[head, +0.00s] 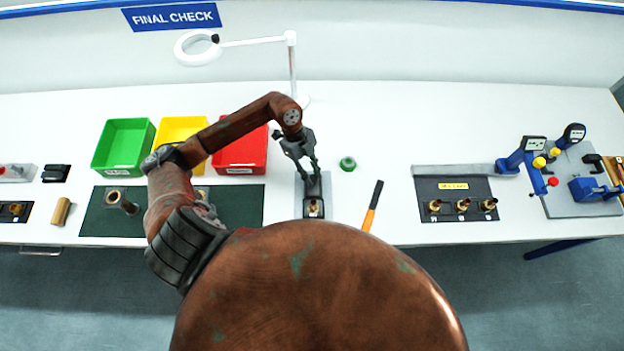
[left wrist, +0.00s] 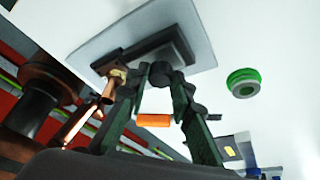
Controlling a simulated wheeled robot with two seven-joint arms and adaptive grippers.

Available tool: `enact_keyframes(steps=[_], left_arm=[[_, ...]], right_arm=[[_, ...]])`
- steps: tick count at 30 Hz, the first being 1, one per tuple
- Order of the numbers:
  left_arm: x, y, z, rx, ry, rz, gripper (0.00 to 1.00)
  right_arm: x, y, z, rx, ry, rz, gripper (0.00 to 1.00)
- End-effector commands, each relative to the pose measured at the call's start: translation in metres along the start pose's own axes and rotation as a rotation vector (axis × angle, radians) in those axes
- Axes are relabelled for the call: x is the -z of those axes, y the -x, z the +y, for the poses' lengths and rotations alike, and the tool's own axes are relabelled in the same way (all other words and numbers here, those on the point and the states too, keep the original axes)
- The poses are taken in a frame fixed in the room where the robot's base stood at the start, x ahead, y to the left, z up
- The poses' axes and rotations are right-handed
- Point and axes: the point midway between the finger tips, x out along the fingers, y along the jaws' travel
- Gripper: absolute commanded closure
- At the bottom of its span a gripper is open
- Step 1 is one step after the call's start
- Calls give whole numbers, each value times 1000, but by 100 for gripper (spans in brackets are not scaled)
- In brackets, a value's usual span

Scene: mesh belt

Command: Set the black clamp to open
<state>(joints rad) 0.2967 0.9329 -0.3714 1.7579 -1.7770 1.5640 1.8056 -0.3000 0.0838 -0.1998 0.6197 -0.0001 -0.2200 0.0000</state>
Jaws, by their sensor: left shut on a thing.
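The black clamp (head: 313,207) stands on a grey plate (head: 326,203) at the front middle of the bench, with a brass fitting at its near end. It also shows in the left wrist view as a dark block (left wrist: 150,58) on the pale plate. My left gripper (head: 313,178) comes down from above at the clamp's far part. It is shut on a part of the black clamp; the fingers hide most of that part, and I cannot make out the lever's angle. In the left wrist view the fingertips (left wrist: 160,74) meet at the block's edge. My right gripper is not in view.
A green ring (head: 347,163) and an orange-and-black tool (head: 373,206) lie to the right. Green (head: 123,146), yellow (head: 181,129) and red (head: 240,156) bins stand left. A lamp (head: 293,70) rises behind. A black board (head: 456,199) holds brass fittings.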

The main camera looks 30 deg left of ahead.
Motion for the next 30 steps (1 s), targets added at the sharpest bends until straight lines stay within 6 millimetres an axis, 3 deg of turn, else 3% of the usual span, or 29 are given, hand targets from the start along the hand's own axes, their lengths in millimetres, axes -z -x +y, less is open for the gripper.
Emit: enact_keyframes(steps=[6,7,15,24,30], left_arm=[[-4,3,-4,13,2,-8,100],[-4,3,-5,14,2,-8,78],[-3,2,-4,11,2,-7,61],[-3,4,-3,9,1,-6,61],[-4,32,-3,12,0,-9,61]], right_arm=[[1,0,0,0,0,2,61],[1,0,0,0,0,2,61],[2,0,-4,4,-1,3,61],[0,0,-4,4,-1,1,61],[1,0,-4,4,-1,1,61]])
